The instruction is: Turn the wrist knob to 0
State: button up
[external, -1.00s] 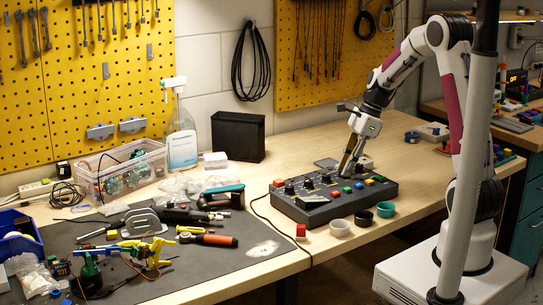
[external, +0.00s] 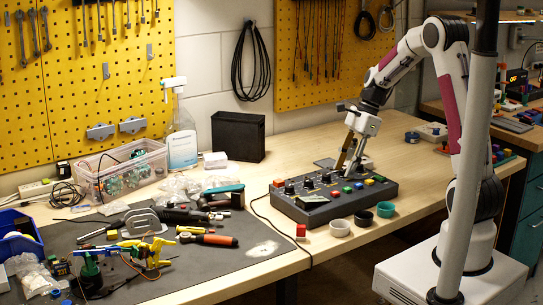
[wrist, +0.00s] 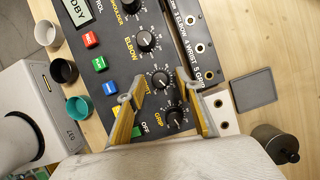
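The control box (external: 333,209) lies on the wooden bench below my gripper (external: 352,166). In the wrist view its dark panel has a column of black knobs with white scales. The wrist knob (wrist: 160,81) is between the elbow knob (wrist: 147,41) and the grip knob (wrist: 175,117). My gripper (wrist: 162,92) is open, with one fingertip on each side of the wrist knob and gaps to both. The left finger covers much of the knob's label. The exact pointer reading is too small to tell.
Red, green and blue buttons (wrist: 99,64) line the panel's left side. A strip with jacks (wrist: 200,48) runs along its right. White, black and teal cups (external: 385,210) stand before the box. A grey square (wrist: 252,88) lies beside it.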

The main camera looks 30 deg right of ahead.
jog(key=shift+m, duration=0.4)
